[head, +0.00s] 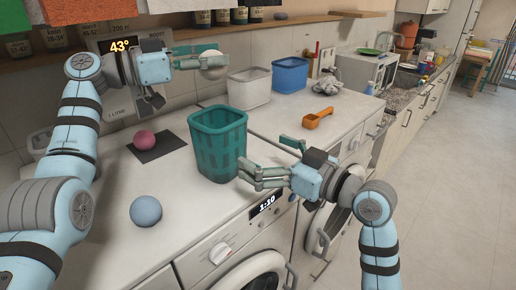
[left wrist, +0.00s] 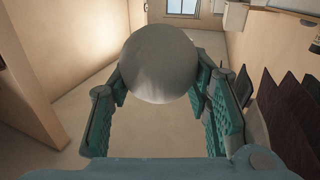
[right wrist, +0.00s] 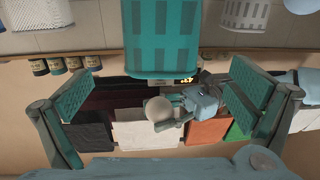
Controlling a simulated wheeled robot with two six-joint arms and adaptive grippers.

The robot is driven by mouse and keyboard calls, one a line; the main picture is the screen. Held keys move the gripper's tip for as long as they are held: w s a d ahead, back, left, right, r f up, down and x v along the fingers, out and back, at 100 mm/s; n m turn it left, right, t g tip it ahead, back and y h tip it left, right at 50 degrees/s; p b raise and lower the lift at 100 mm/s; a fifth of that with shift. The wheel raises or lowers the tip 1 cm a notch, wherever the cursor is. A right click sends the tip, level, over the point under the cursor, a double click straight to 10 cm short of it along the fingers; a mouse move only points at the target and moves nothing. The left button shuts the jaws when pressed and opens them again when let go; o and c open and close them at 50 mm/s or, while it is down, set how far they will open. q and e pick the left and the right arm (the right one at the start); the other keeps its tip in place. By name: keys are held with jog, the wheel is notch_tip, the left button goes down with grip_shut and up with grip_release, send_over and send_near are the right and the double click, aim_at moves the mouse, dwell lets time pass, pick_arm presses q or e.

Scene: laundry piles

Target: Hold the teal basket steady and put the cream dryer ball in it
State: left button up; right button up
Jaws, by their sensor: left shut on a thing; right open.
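The teal basket (head: 217,150) stands upright and open-topped on the white counter; its lattice wall also shows at the top of the right wrist view (right wrist: 162,45). The cream dryer ball (head: 212,68) is in my left gripper (head: 208,60), which is shut on it, raised above and behind the basket. The ball fills the space between the fingers in the left wrist view (left wrist: 158,65). My right gripper (head: 262,156) is open and empty at the basket's right front side. Its fingers point towards the basket wall; I cannot tell whether they touch it.
A blue-grey ball (head: 146,211) lies at the counter's front left. A pink ball (head: 145,139) rests on a dark mat (head: 160,149). A white basket (head: 249,90), a blue basket (head: 290,75) and an orange scoop (head: 318,118) are to the right and behind.

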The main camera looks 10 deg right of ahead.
aim_at(234, 139)
pick_arm(q)
jog(key=shift+s+d+r, duration=0.1)
jog(key=shift+s, duration=0.05)
pick_arm(e)
jog(key=x, duration=1.1)
jog(key=shift+w+a, duration=0.15)
jog(key=shift+a, duration=0.15)
pick_arm(q)
jog(key=shift+s+d, duration=0.15)
jog(key=shift+d, duration=0.05)
pick_arm(e)
jog(key=shift+d+r, duration=0.1)
jog(key=shift+d, duration=0.1)
jog(key=shift+c, duration=0.7)
pick_arm(q)
jog(key=shift+a, duration=0.1)
pick_arm(e)
jog(key=c, duration=0.8)
pick_arm(q)
jog(key=f, duration=0.1)
jog(key=a+f, duration=0.1)
jog(key=f, duration=0.1)
jog(key=a+f, duration=0.1)
jog(key=shift+f, duration=0.2)
notch_tip(234, 139, down, 6)
jog(key=shift+r, duration=0.1)
jog(key=o, duration=1.2)
jog(key=shift+a, duration=0.1)
